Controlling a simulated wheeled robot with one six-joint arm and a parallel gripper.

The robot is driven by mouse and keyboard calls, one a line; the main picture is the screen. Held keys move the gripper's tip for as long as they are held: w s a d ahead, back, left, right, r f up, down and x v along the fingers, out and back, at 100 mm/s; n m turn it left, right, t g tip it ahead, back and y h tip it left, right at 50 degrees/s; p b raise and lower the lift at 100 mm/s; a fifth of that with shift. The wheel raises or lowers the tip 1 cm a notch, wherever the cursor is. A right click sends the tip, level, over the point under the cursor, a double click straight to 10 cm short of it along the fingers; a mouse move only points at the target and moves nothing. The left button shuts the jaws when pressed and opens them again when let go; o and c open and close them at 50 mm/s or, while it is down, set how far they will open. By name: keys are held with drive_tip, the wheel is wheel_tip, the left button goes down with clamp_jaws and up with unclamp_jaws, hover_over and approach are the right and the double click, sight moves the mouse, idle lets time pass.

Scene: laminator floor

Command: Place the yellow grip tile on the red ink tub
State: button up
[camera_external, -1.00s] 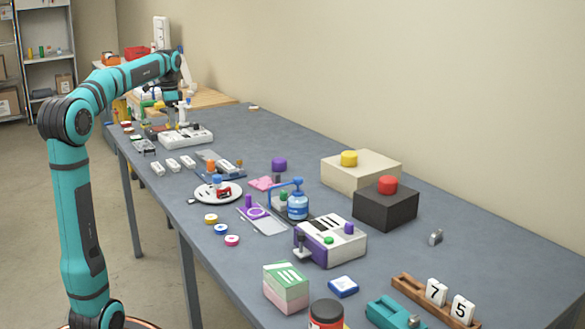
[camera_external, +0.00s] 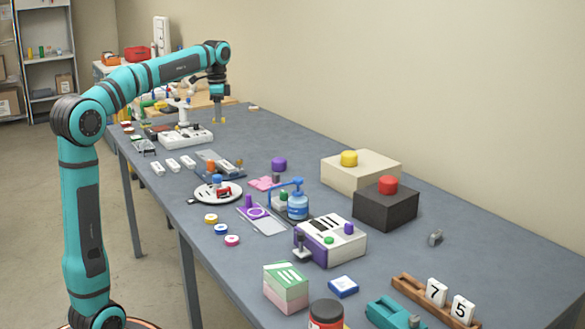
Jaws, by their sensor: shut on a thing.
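My gripper (camera_external: 218,118) hangs pointing down above the far part of the grey table. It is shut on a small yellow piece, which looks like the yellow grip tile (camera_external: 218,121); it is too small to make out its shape. The likely red ink tub (camera_external: 326,315) is a round red jar with a dark lid and a pale label at the near edge of the picture, partly cut off. My gripper is far from it, at the other end of the table.
A white device (camera_external: 186,136) stands just left of my gripper. A cream box (camera_external: 365,172) and a black box (camera_external: 380,210) stand by the wall.

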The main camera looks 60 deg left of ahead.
drive_tip(key=w+d+m, duration=0.2)
drive_tip(key=w+d, duration=0.2)
drive_tip(key=d, duration=0.7)
drive_tip(key=w+d+m, duration=0.2)
drive_tip(key=w+d, duration=0.2)
drive_tip(key=d, duration=0.8)
drive_tip(key=d+m, duration=0.3)
drive_tip(key=d, duration=1.8)
drive_tip(key=m, duration=0.6)
hover_over(327, 308)
wheel_tip(327, 308, down, 4)
drive_tip(key=shift+f, duration=5.6)
drive_tip(key=shift+f, duration=0.1)
